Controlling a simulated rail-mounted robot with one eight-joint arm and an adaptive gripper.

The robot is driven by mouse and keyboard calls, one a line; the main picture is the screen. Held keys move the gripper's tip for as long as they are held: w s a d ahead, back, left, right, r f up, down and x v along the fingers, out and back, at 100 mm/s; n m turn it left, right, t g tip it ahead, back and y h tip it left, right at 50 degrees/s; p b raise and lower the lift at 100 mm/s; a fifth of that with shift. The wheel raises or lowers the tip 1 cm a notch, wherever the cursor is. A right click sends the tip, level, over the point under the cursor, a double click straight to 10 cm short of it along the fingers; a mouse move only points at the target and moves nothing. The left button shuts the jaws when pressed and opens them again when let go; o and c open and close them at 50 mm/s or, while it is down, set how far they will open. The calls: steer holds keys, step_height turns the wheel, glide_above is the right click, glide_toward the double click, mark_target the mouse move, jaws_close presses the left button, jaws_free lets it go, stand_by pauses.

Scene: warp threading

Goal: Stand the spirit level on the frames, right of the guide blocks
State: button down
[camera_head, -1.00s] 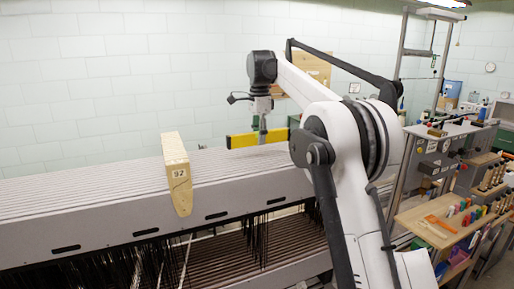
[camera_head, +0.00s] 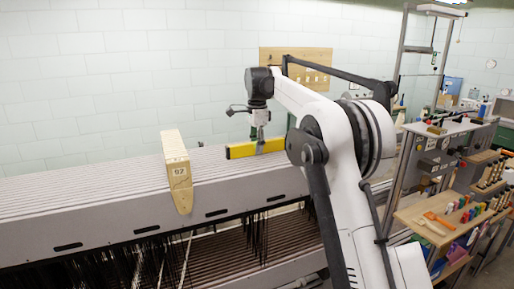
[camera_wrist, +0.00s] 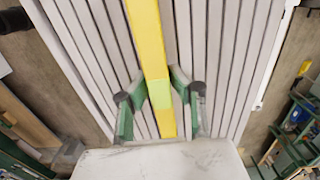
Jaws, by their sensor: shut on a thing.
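The yellow spirit level (camera_head: 240,151) is held on edge, lengthwise along the long grey frames (camera_head: 90,197), low over their tops. I cannot tell whether it touches them. My gripper (camera_head: 259,146) is shut on it from above. In the wrist view the level (camera_wrist: 147,38) runs between the green fingers of my gripper (camera_wrist: 160,94), with the frames' slats (camera_wrist: 219,45) below. A pale wooden guide block (camera_head: 177,165) marked 92 stands across the frames, left of the level with a gap between. No second guide block can be made out.
Dark threads (camera_head: 255,238) hang under the frames. A bench (camera_head: 425,215) with tools and coloured pieces stands at the right, below a grey panel (camera_head: 420,160). A wooden board (camera_head: 300,62) hangs on the white wall behind. The frame tops between guide block and level are clear.

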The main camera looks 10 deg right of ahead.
steer(key=c, duration=1.6)
jaws_free()
steer(key=shift+f, duration=0.1)
step_height(320, 180, up, 12)
steer(key=shift+p, duration=0.3)
steer(key=shift+r, duration=0.2)
